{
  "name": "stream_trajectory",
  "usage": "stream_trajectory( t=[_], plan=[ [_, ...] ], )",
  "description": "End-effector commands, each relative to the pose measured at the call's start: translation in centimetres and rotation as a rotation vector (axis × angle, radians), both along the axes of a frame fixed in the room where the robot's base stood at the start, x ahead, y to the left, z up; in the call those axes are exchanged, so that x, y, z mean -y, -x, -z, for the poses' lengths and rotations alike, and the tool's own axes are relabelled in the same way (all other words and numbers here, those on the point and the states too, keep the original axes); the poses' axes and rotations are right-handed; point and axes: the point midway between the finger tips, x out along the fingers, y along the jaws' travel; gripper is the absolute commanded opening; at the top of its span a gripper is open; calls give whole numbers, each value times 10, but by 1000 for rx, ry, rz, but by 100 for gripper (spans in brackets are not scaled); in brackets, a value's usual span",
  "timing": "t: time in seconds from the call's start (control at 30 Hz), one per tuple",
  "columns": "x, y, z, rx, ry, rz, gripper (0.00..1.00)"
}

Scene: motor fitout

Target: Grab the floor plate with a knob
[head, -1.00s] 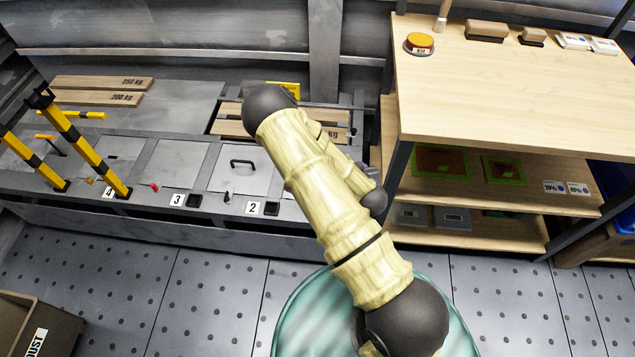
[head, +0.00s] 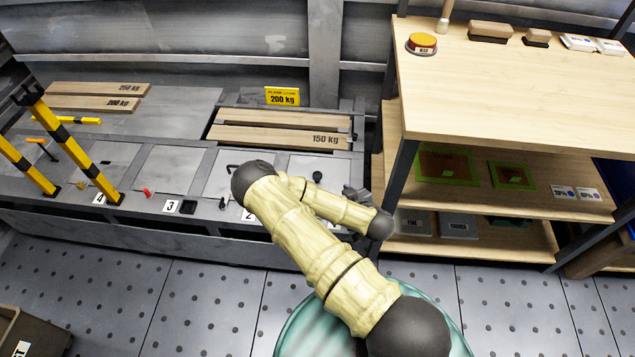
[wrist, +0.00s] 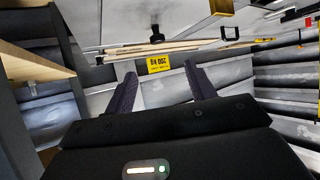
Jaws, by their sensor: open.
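The floor plate with a knob (head: 299,167) is a light grey square panel set in the dark platform, in front of the 150 kg boards. Its small black knob (head: 317,177) stands up from it. In the wrist view the black knob (wrist: 156,35) shows beyond and above the fingertips, on a grey surface (wrist: 180,14). My gripper (wrist: 159,88) is open, with nothing between its fingers, and is apart from the knob. In the head view my arm covers the front of the platform near the plate, and the gripper is mostly hidden.
A plate with a bar handle lies left of the knob plate, partly behind my arm. Wooden boards (head: 270,137) and a yellow 200 kg sign (head: 282,97) lie behind. A wooden shelf unit (head: 470,245) stands close on the right. Yellow-black posts (head: 75,150) stand at left.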

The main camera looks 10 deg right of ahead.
Motion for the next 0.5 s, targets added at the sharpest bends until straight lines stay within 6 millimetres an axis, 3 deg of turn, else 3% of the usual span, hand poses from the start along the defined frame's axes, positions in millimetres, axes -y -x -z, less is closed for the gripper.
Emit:
stream_trajectory(
  t=[0.5],
  plan=[
    [-24, -76, 46, 0, 1, -7, 55]
  ],
)
